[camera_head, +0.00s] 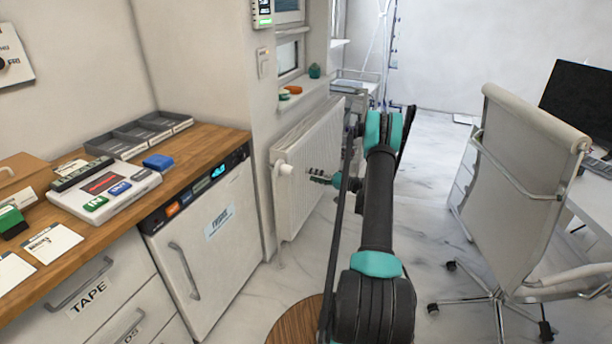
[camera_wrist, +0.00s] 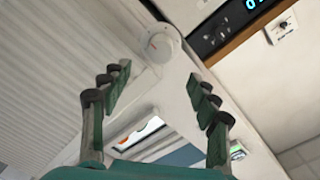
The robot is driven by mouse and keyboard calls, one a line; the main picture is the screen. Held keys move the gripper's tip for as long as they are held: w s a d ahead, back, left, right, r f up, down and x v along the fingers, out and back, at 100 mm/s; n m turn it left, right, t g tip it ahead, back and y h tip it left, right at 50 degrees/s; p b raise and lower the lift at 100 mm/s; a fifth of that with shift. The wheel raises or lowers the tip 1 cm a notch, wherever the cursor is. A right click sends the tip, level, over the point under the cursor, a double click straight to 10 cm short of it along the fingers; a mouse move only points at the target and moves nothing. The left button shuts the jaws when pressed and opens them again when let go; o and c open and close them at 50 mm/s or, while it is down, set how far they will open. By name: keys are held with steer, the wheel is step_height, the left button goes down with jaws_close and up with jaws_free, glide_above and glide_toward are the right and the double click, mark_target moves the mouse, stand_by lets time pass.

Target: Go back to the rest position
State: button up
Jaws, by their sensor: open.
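My gripper (camera_head: 318,176) is at the end of my arm, in front of the white radiator (camera_head: 312,150), with its fingers pointing left toward the round white valve knob (camera_head: 284,169). In the wrist view my gripper (camera_wrist: 160,75) is open, with its two dark green fingers spread wide and nothing between them. The white knob (camera_wrist: 161,44) shows beyond the fingertips, near the middle top. The fingers look apart from it.
A wooden counter (camera_head: 200,143) with a white fridge (camera_head: 212,250) below stands at the left. An office chair (camera_head: 520,160) and desk stand at the right. A round wooden top (camera_head: 290,322) is low in front. Pale floor is open toward the back.

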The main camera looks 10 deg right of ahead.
steer(key=shift+d, duration=0.1)
steer(key=shift+s+r, duration=0.1)
steer(key=s+a+r+g+h, duration=0.3)
steer(key=s+a+r, duration=0.3)
steer(key=s, duration=0.3)
steer(key=s+a+r+g+h, duration=0.2)
steer(key=s+a+r+h, duration=0.3)
steer(key=s, duration=0.4)
steer(key=s+d+h, duration=0.1)
steer(key=s+h, duration=0.2)
steer(key=s, duration=1.1)
steer(key=s+d+g+h, duration=0.1)
steer(key=s+d+h, duration=0.1)
steer(key=s, duration=1.3)
steer(key=shift+s+d+f+n+g+h, duration=0.25)
steer(key=shift+d+f+n+g+h, duration=0.1)
steer(key=shift+h, duration=0.25)
